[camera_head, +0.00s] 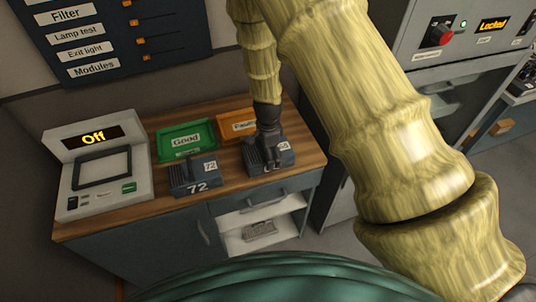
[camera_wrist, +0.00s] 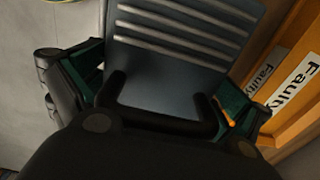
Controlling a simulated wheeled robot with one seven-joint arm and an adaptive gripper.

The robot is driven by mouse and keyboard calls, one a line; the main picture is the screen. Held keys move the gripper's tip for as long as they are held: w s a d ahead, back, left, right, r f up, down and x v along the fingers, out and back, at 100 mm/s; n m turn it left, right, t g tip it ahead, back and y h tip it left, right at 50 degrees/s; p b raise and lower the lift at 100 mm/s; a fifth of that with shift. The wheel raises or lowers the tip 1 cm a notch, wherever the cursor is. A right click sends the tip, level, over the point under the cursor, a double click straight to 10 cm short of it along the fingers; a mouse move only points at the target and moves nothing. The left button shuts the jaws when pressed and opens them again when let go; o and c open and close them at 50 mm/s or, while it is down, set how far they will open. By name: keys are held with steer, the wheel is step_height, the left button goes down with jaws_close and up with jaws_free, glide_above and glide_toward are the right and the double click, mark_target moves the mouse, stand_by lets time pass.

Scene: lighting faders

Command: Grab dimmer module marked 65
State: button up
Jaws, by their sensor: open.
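A dark grey-blue dimmer module (camera_head: 285,159) sits on the wooden bench top, right of the module marked 72 (camera_head: 196,176). Its small white label looks like 65 but is partly covered and hard to read. My gripper (camera_head: 267,147) is down at this module from above and hides part of it. In the wrist view the module's ribbed body (camera_wrist: 182,40) and dark handle lie between the fingers of my gripper (camera_wrist: 160,95), one to each side. The gripper is open; whether a finger touches the module I cannot tell.
A green tray marked Good (camera_head: 184,150) and an orange tray marked Faulty (camera_head: 236,133) stand behind the modules. A grey tester reading Off (camera_head: 101,172) is at the left. A cabinet showing Locked (camera_head: 465,40) stands right.

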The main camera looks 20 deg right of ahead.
steer(key=c, duration=1.5)
steer(key=shift+r, duration=0.15)
